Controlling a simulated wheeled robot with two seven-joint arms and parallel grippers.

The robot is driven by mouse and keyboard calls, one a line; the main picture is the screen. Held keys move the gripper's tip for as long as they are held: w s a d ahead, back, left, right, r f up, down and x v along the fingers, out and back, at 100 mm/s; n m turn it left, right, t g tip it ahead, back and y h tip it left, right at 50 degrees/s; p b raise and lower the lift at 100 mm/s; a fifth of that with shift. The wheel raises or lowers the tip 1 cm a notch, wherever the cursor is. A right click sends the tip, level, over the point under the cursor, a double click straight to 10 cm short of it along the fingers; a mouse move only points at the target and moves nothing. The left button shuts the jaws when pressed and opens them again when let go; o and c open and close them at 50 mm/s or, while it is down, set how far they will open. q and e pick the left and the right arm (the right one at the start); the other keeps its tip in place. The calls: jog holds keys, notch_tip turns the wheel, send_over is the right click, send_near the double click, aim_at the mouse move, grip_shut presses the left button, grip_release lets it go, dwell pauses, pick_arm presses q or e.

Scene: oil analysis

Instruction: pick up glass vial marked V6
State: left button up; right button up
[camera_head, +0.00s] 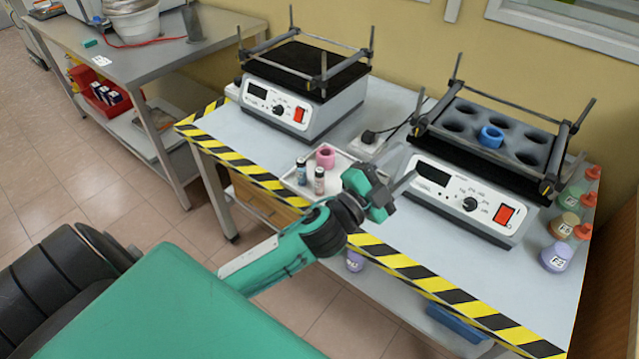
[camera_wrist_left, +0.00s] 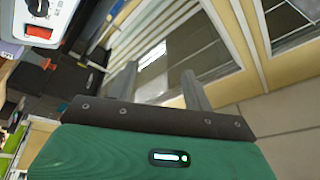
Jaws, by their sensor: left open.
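Two small capped glass vials stand upright on a white tray on the table in the head view: a dark-capped one (camera_head: 301,171) and one slightly right of it (camera_head: 319,181). Their labels are too small to read, so I cannot tell which is V6. My left gripper (camera_head: 397,170) is open and empty, to the right of the vials and apart from them, in front of the right-hand shaker. In the left wrist view its two fingers (camera_wrist_left: 160,85) are spread with nothing between them, and no vial shows. My right gripper is not in view.
Labelled bottles (camera_head: 557,256) line the right edge. The table's left front is clear.

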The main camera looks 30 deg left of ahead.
pick_arm(q)
jog(key=d+r+m+g+h, duration=0.5)
jog(key=d+m+g+h, duration=0.2)
jog(key=m+h, duration=0.55)
jog(key=m+g+y, duration=1.3)
jog(key=m+y, duration=0.2)
jog(key=y, duration=0.4)
send_over(320, 170)
notch_tip(320, 170, down, 9)
jog(key=shift+n, duration=0.25)
jog(key=f, duration=0.8)
jog(key=shift+a+p, duration=0.2)
jog(key=shift+p, duration=0.1)
jog(key=f, duration=0.5)
jog(key=shift+d+p, duration=0.2)
jog(key=shift+p, duration=0.2)
jog(key=c, duration=1.1)
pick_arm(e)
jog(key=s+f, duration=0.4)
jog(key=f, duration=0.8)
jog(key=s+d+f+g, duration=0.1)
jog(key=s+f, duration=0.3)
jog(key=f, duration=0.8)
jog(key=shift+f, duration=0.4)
